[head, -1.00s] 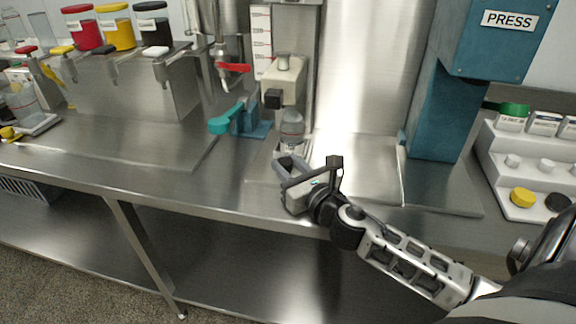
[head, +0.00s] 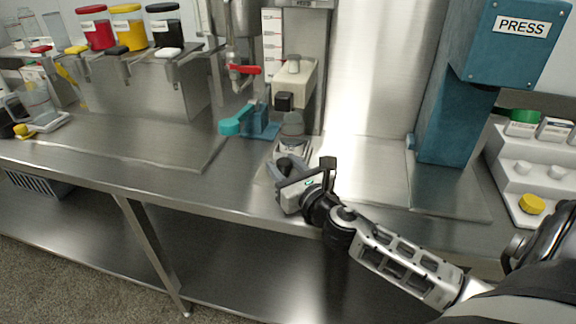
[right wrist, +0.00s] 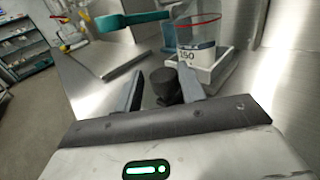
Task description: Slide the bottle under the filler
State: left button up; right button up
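The bottle (head: 292,126) is a small clear vessel standing upright on a small pale tray (head: 300,150), in front of the filler column. The right wrist view shows a clear vessel (right wrist: 196,48) with a red ring and a "150" label in the tray. The filler (head: 294,78) is off-white with a black block low on its front. A black knob (right wrist: 164,82) stands at the near side of the tray. My right gripper (right wrist: 160,78) is open, fingers apart, with the knob between or just beyond the tips; contact is unclear. My left gripper is not in view.
A teal lever clamp (head: 250,120) stands left of the bottle, below a red-handled tap (head: 243,69). The blue press (head: 455,110) is to the right. The counter's front edge runs under my right arm. The steel surface between tray and press is clear.

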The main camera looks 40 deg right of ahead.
jog(key=s+b, duration=0.1)
jog(key=s, duration=0.3)
jog(key=s+b, duration=0.1)
jog(key=s, duration=0.4)
jog(key=s+a+b, duration=0.1)
jog(key=s, duration=0.4)
jog(key=shift+s+a+f, duration=0.1)
jog(key=shift+s+f, duration=0.1)
jog(key=shift+s, duration=0.05)
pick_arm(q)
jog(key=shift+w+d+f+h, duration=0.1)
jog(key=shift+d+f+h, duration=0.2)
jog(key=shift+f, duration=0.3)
pick_arm(e)
jog(key=shift+s+a+r, duration=0.1)
jog(key=shift+s+r, duration=0.1)
jog(key=shift+s, duration=0.5)
